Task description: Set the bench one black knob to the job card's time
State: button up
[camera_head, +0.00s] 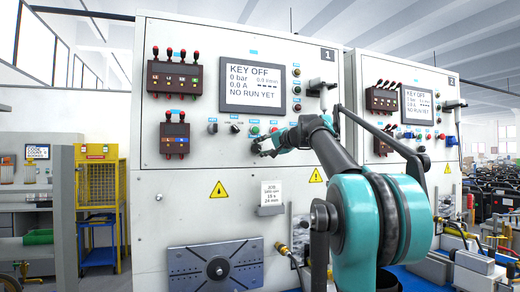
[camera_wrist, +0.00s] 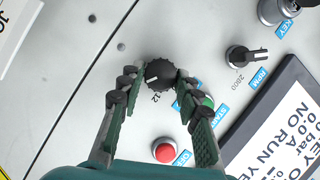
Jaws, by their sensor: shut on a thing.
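The round black knob (camera_wrist: 160,73) sits on bench one's grey panel (camera_head: 190,95). A white mark on it points to the lower left in the wrist view. A printed "12" stands beside its lower edge. My gripper (camera_wrist: 154,76) has its fingers on both sides of the knob and is shut on it. In the head view my gripper (camera_head: 266,149) is at the panel's row of controls and hides the knob. The white job card (camera_head: 271,193) is below it; its small print seems to read "18 s" and "24 mm".
In the wrist view, a green start button (camera_wrist: 208,102), a red button (camera_wrist: 165,151) and a black RPM knob (camera_wrist: 240,58) are close by. Bench one's screen (camera_head: 252,89) shows "KEY OFF" and "0 bar". Bench two (camera_head: 385,70) stands at the right.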

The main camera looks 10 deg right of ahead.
jog(key=o, duration=1.1)
jog(key=shift+o, duration=0.2)
jog(key=v, duration=1.2)
